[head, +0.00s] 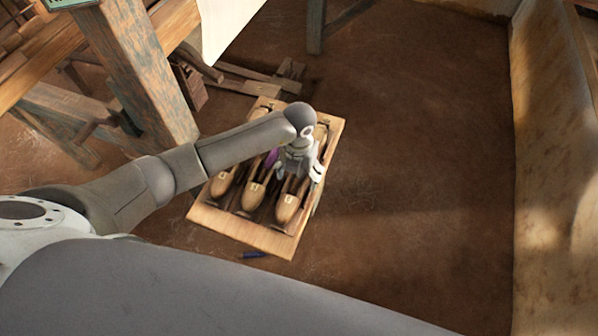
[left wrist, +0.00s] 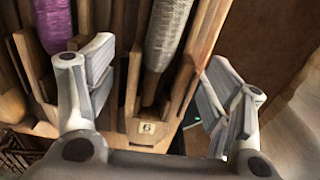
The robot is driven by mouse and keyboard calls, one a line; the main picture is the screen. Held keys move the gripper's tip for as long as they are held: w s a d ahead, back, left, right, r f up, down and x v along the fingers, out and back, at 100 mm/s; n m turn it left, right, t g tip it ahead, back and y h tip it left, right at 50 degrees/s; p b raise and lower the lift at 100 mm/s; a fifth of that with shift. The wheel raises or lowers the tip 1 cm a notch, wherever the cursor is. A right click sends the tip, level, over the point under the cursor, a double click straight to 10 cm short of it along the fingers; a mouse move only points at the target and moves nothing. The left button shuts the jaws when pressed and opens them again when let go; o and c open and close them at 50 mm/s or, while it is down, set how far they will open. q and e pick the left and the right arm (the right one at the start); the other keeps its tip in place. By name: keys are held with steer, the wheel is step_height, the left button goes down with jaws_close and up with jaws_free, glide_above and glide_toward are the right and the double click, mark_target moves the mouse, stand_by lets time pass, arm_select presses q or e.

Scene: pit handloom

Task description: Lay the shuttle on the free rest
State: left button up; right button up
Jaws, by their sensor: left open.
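A wooden rack (head: 275,243) lies low on the floor and holds several boat-shaped wooden shuttles, side by side. My left gripper (head: 299,174) is open above its right part. In the left wrist view, a shuttle with grey-white yarn (left wrist: 167,38) lies between the spread fingers of the gripper (left wrist: 158,72), with a gap on both sides. A small tag marked 6 (left wrist: 147,129) shows at its near end. A shuttle with purple yarn (left wrist: 52,24) lies to its left, outside the fingers. My arm hides the rack's middle, and I cannot tell which rest is free. My right gripper is out of view.
A wooden loom frame with a thick post (head: 140,75) stands at the left, close to my arm. Loose wooden pieces (head: 240,75) lie behind the rack. A blue object (head: 253,255) lies on the floor in front. The floor to the right is clear up to a wall (head: 550,150).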

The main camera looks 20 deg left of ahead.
arm_select(q)
step_height(320, 180, up, 8)
steer(key=p, duration=0.6)
steer(key=shift+s+f, duration=0.1)
stand_by(0.6)
